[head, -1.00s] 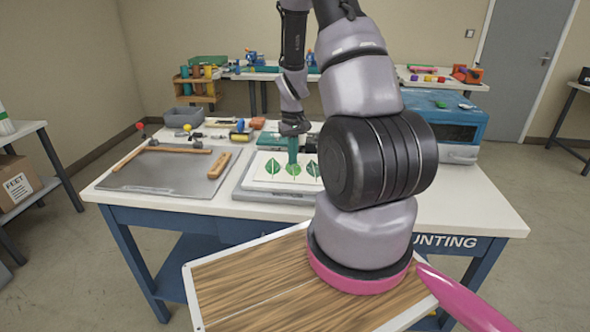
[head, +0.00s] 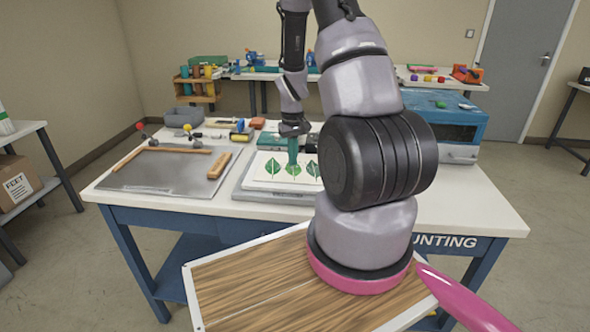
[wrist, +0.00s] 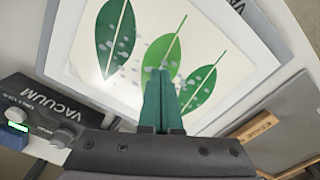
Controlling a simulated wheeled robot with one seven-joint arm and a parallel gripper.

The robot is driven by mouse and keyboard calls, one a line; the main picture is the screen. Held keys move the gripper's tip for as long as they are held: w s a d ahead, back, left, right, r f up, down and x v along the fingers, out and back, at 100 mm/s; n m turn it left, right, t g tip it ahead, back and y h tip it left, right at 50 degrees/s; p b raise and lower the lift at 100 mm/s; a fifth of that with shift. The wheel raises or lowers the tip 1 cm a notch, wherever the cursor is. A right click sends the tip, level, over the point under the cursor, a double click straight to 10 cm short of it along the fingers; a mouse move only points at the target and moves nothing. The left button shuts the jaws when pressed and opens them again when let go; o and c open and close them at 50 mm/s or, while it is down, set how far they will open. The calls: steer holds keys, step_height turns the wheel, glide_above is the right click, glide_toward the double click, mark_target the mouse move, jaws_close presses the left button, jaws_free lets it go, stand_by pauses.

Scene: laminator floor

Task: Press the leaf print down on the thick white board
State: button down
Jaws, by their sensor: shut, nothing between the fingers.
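The leaf print (head: 267,181), a white sheet with green leaves, lies on the thick white board (head: 250,186) on the table. In the wrist view the print (wrist: 75,60) shows three leaves, with pale grey spots scattered over its middle. A margin of the white board (wrist: 238,45) shows beyond the sheet's edge. My gripper (head: 292,170) points down over the middle leaf. In the wrist view its green fingers (wrist: 160,75) are together, with nothing between them, and their tips are at the middle leaf. I cannot tell whether they touch the sheet. My arm hides the board's right side.
A grey panel (wrist: 230,65) marked VACUUM lies under the board, with a vacuum control box (wrist: 45,110) beside it. A grey cutting mat (head: 160,175) with wooden tools lies left. A blue machine (head: 440,115) stands at the right.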

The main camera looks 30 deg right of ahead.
mark_target(293, 168)
steer(key=shift+f, duration=0.75)
stand_by(0.9)
steer(key=shift+r, duration=0.1)
steer(key=shift+r, duration=3.45)
